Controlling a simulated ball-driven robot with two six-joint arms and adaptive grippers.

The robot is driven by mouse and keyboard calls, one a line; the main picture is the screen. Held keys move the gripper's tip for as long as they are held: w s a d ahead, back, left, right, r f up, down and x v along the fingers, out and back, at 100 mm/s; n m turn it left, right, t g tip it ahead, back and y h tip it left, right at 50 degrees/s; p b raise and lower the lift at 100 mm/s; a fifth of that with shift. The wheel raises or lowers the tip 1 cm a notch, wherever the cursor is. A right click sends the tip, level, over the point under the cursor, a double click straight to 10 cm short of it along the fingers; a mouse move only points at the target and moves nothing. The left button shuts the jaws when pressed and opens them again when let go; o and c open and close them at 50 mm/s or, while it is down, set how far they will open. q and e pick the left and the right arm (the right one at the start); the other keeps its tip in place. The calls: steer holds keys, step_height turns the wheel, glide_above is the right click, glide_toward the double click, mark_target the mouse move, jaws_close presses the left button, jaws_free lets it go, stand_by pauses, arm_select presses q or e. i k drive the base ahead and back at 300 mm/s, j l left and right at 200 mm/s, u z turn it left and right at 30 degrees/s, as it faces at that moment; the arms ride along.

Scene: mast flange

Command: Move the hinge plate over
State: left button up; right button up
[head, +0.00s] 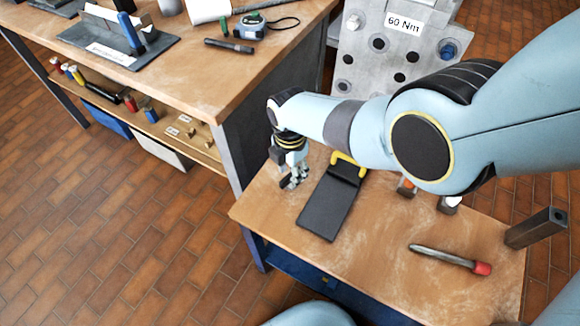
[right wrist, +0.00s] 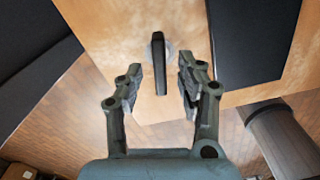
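My right gripper (head: 293,180) hangs over the left part of the small wooden table, left of a flat black plate with a yellow handle. In the right wrist view the gripper (right wrist: 162,82) is open, one finger on each side of a narrow dark piece (right wrist: 160,62). This piece looks like the hinge plate seen on edge, but I cannot be sure. There is a gap between it and each finger. A pale round patch shows around its middle. My left gripper is not in view.
The black plate (head: 328,207) lies close to my right gripper, with its yellow handle (head: 350,161) at the far end. A grey rod with a red end (head: 450,259) lies at the right. A dark post (head: 537,228) stands at the right edge. The table's front middle is clear.

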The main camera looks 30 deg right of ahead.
mark_target(395, 48)
steer(key=k+j, duration=0.65)
steer(key=k, duration=0.25)
